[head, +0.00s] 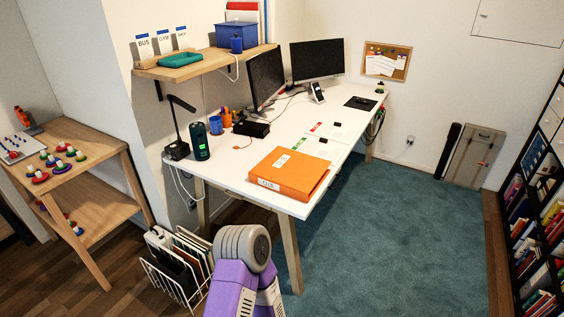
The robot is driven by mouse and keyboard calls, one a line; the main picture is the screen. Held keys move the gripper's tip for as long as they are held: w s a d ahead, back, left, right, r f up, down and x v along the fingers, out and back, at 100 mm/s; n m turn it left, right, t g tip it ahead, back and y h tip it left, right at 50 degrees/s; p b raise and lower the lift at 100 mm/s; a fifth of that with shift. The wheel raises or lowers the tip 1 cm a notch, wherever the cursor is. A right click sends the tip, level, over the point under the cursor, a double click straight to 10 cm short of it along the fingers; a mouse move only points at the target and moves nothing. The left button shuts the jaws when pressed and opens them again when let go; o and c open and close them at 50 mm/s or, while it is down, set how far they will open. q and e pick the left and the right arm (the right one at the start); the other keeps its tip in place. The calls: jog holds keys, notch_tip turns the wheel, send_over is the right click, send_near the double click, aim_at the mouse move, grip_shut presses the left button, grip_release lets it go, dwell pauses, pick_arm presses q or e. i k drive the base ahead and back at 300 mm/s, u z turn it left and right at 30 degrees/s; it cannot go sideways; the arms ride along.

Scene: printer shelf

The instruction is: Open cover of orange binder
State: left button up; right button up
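The orange binder (289,174) lies flat and closed on the white desk (228,168), close to its near edge. Its cover faces up with a small white label, and its spine with another white label faces the near left. Neither of my grippers shows in the head view. Only a purple and grey part of one of my arms rises from the bottom middle, apart from the binder.
A dark bottle (200,141), a lamp (180,130) and a black box (251,128) stand left of the binder. Two monitors (317,60) stand farther back. A wire file rack (176,266) stands on the floor. The carpet (400,240) to the right is clear.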

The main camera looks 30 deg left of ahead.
aim_at(295, 170)
jog(key=u, duration=0.4)
jog(key=k, duration=0.45)
jog(key=z, duration=0.7)
jog(key=i, duration=1.55)
jog(key=u, duration=0.25)
jog(key=i, duration=1.15)
jog(key=u, duration=1.5)
jog(key=i, duration=0.2)
jog(key=u, duration=0.05)
